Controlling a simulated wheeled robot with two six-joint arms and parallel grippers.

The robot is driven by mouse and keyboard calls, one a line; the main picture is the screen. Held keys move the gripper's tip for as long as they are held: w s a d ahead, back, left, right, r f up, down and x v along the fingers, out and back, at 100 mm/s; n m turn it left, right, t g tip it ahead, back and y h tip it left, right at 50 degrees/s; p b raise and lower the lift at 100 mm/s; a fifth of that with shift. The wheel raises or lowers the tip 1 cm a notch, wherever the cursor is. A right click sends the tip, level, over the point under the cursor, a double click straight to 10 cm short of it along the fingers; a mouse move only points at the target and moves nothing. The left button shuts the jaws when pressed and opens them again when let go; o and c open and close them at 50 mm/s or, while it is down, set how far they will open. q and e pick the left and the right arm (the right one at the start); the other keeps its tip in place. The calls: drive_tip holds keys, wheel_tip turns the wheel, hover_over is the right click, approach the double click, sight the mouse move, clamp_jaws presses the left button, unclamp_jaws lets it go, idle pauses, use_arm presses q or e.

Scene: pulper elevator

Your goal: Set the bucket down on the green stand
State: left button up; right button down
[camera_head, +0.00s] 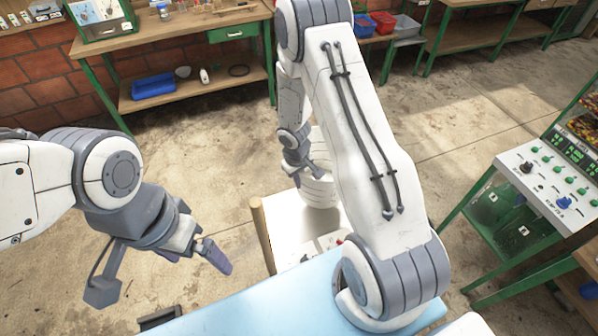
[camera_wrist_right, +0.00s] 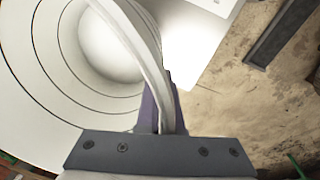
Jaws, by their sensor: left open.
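The white bucket (camera_head: 318,186) is in the middle of the head view, partly hidden by my right arm. My right gripper (camera_head: 305,172) is at its near left side. In the right wrist view the bucket (camera_wrist_right: 55,60) shows its ringed inside, and its pale handle (camera_wrist_right: 150,62) runs between the purple fingers (camera_wrist_right: 160,108), which look shut on it. I cannot tell whether the bucket hangs or rests. A green-framed stand (camera_head: 487,208) is at the right; I cannot tell if it is the named one. My left gripper (camera_head: 198,256) is open and empty at lower left.
A control panel (camera_head: 548,178) with knobs is at the right. A white-topped box (camera_head: 300,236) is just below the bucket, and a light blue surface (camera_head: 255,305) is in front. A workbench (camera_head: 195,83) with a blue bin (camera_head: 153,86) is at the back. Concrete floor lies between.

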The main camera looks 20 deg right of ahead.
wheel_tip(320, 180, down, 12)
drive_tip(key=b, duration=1.1)
drive_tip(key=shift+r, duration=0.2)
drive_tip(key=shift+a, duration=0.1)
drive_tip(key=c, duration=1)
unclamp_jaws()
